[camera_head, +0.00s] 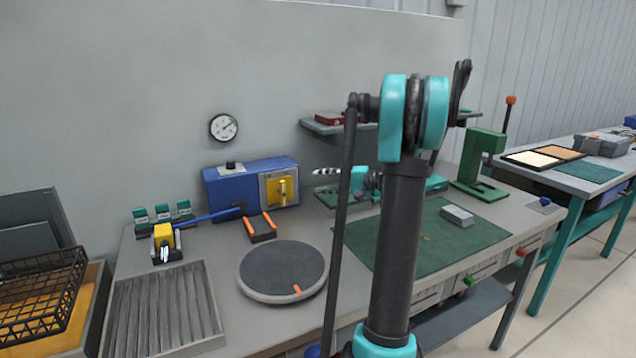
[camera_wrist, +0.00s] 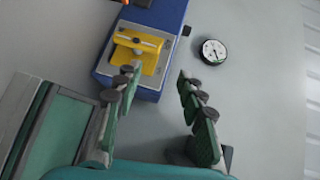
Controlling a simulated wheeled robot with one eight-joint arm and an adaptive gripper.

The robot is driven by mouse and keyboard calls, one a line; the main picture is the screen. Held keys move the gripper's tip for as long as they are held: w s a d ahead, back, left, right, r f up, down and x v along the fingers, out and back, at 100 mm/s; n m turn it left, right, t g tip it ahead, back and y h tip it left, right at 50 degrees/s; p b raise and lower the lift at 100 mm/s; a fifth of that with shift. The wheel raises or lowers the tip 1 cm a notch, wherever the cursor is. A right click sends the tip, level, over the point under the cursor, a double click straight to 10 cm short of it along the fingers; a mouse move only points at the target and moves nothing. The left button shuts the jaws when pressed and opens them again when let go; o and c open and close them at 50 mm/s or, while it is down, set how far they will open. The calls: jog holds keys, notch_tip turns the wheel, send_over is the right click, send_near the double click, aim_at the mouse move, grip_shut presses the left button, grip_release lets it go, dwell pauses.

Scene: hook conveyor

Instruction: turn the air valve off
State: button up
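A blue box (camera_head: 230,190) stands at the back of the workbench. Its front has a yellow plate with a raised yellow handle (camera_head: 282,188), which looks upright in the head view. I take this handle to be the air valve, though no label is readable. In the wrist view, turned sideways, the handle (camera_wrist: 138,43) lies just beyond my fingertips. My gripper (camera_wrist: 157,76) is open, with nothing between its fingers. The left fingertip overlaps the yellow plate's lower edge in view; contact cannot be told. In the head view my arm hides part of the wrist area.
A round gauge (camera_head: 223,127) is on the wall above the box. A blue bar (camera_head: 212,215), an orange-tipped fork (camera_head: 261,228) and a round turntable (camera_head: 284,270) are in front. A wall shelf (camera_head: 325,128) and green press (camera_head: 480,170) are to the right.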

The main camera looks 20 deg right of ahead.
jog(key=shift+v, duration=2.35)
jog(key=shift+f, duration=0.15)
jog(key=n+g+h, duration=0.5)
jog(key=n+h, duration=0.3)
jog(key=h, duration=0.4)
send_near(283, 186)
jog(key=shift+h, duration=0.3)
jog(key=x, duration=1.2)
jog(key=shift+w+a+f, duration=0.1)
jog(key=shift+a+f, duration=0.1)
jog(key=shift+f, duration=0.05)
jog(key=shift+c, duration=0.2)
grip_shut()
